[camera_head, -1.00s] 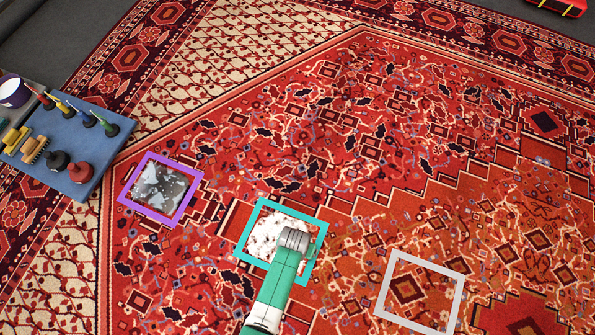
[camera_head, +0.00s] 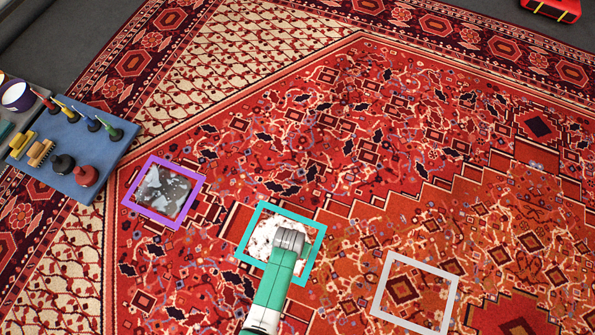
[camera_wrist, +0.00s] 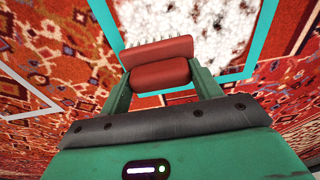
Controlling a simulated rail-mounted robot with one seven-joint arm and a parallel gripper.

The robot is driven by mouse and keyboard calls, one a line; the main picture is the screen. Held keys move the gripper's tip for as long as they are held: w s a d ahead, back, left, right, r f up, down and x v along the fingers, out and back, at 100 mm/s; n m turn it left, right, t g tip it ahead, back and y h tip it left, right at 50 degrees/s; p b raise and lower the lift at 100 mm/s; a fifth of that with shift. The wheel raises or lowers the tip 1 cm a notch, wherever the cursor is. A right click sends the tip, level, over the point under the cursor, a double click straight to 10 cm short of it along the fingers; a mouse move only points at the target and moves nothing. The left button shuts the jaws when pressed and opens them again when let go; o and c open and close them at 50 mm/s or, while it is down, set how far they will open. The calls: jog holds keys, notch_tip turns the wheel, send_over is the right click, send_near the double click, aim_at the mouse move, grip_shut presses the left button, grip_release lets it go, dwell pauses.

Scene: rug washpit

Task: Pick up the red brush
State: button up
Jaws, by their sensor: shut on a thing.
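My gripper (camera_head: 290,242) is over the teal square frame (camera_head: 309,268) on the rug in the head view. In the wrist view my gripper (camera_wrist: 160,78) is shut on a red brush (camera_wrist: 158,62). The red brush lies crosswise between the two green fingers, with its short pale bristles pointing away from the gripper. Beyond it are a white foamy patch (camera_wrist: 180,22) and the teal frame. In the head view the gripper hides the brush. I cannot tell whether the bristles touch the patch.
A blue tray (camera_head: 102,157) at the left holds several brushes and knobbed tools, with a purple-rimmed tub (camera_head: 17,96) behind. A purple frame (camera_head: 151,216) around a grey patch and an empty pale grey frame (camera_head: 377,292) lie flat on the rug. A red case (camera_head: 550,8) is far right.

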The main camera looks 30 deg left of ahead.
jog(key=s+a+r+p, duration=0.1)
jog(key=s+a+p, duration=0.2)
jog(key=s+a, duration=0.5)
jog(key=a, duration=0.4)
jog(key=shift+s+a+p, duration=0.25)
jog(key=shift+p, duration=0.05)
